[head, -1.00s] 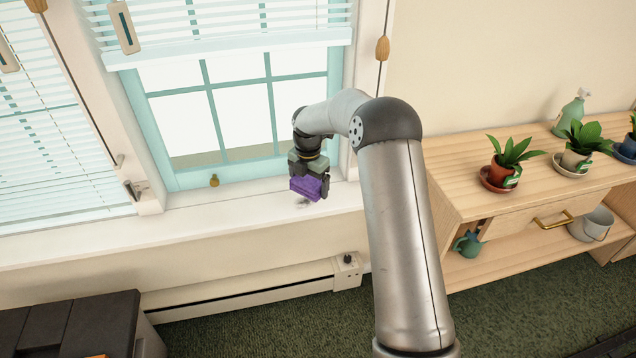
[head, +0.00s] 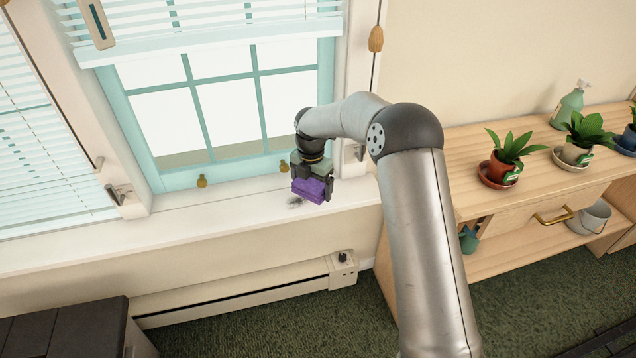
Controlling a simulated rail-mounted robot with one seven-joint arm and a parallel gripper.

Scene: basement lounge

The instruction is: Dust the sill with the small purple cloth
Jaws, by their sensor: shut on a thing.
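A grey dust patch (head: 295,202) lies on the sill just left of and below the cloth. I cannot tell whether the cloth touches the sill.
A wooden shelf unit (head: 455,172) with potted plants (head: 512,153) and a spray bottle (head: 569,105) stands to the right. A baseboard heater (head: 240,295) runs below the sill. The sill to the left is clear.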

